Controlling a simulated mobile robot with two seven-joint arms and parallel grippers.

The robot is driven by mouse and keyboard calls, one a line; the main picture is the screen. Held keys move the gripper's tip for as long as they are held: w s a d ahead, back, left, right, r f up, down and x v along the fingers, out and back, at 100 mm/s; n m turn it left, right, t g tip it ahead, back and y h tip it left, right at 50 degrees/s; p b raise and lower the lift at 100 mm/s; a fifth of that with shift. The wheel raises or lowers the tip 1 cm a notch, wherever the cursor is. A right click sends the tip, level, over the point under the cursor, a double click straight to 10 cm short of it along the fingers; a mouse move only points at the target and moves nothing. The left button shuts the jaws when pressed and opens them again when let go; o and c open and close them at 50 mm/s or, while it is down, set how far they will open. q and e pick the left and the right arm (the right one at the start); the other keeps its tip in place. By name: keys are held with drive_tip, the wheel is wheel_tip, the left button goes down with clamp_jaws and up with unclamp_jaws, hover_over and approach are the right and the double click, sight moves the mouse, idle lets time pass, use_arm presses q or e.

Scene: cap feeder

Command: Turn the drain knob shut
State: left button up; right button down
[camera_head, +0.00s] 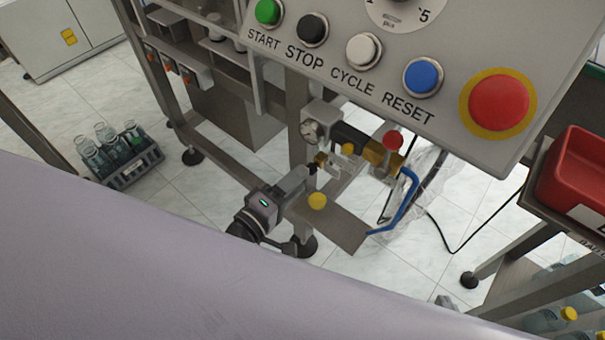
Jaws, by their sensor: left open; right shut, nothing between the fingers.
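An air unit with a round gauge (311,131) and brass fittings (376,155) hangs under the control panel. It carries a red knob (393,140), a yellow knob (348,149) and, lower down, a yellow ball-shaped knob (317,201). I cannot tell for sure which is the drain knob. My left gripper (311,171) is open, its fingers just above and left of the lower yellow knob; contact cannot be made out. Only a small grey tip of what seems to be my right gripper (446,302) shows beyond the pale surface; it is shut and empty.
The control panel (335,75) overhangs the unit from above. A blue hose (406,200) and a thin black cable run at its right. A red bin (578,180) stands on a side table at right. A bottle crate (130,172) sits on the floor at left.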

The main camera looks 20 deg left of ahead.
use_arm(q)
drive_tip(key=shift+v, duration=2.05)
drive_tip(key=s+a+f+m+g+y, duration=0.35)
drive_tip(key=s+f+m+g, duration=0.45)
drive_tip(key=m, duration=0.7)
wheel_tip(320, 180, up, 13)
drive_tip(key=s+t+p, duration=0.1)
drive_tip(key=p, duration=1.3)
drive_tip(key=shift+t, duration=0.4)
drive_tip(key=shift+r, duration=0.1)
